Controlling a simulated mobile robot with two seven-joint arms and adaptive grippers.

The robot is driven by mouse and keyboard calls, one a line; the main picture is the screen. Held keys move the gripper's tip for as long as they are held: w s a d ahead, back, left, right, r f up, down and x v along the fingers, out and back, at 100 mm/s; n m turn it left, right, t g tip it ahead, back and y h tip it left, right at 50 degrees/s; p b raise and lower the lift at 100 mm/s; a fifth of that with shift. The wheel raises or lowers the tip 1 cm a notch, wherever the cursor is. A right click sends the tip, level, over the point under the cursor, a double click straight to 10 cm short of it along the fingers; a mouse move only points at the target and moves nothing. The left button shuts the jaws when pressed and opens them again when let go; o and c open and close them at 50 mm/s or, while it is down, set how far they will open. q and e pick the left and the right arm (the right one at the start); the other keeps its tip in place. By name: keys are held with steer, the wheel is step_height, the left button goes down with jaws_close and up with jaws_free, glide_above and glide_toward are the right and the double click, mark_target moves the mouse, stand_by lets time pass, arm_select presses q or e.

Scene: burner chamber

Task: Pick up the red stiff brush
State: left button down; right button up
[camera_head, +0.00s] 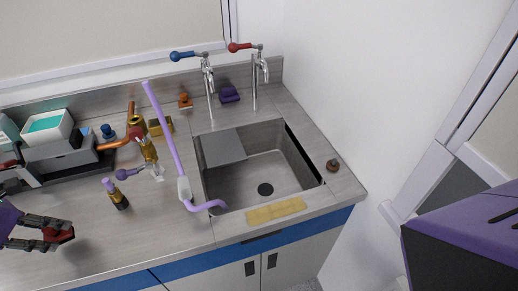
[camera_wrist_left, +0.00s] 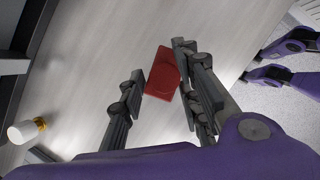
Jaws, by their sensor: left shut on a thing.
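The red stiff brush (camera_wrist_left: 162,75) shows in the left wrist view as a small red block between my left gripper's fingers (camera_wrist_left: 157,92). In the head view my left gripper (camera_head: 62,232) is at the left edge, over the front left part of the counter, shut on the brush (camera_head: 67,236). Only a bit of red shows there, as the dark fingers cover part of it. I cannot tell whether the brush touches the counter.
A steel sink (camera_head: 265,165) is right of centre, with a blue-handled tap (camera_head: 207,75) and a red-handled tap (camera_head: 256,70). A yellow sponge (camera_head: 274,211) lies in front.

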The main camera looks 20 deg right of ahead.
arm_select(q)
steer(key=s+d+r, duration=0.6)
steer(key=s+r, duration=0.4)
steer(key=s, duration=0.2)
steer(key=shift+s+r+p, duration=0.15)
steer(key=shift+s+p, duration=0.15)
steer(key=shift+s, duration=0.05)
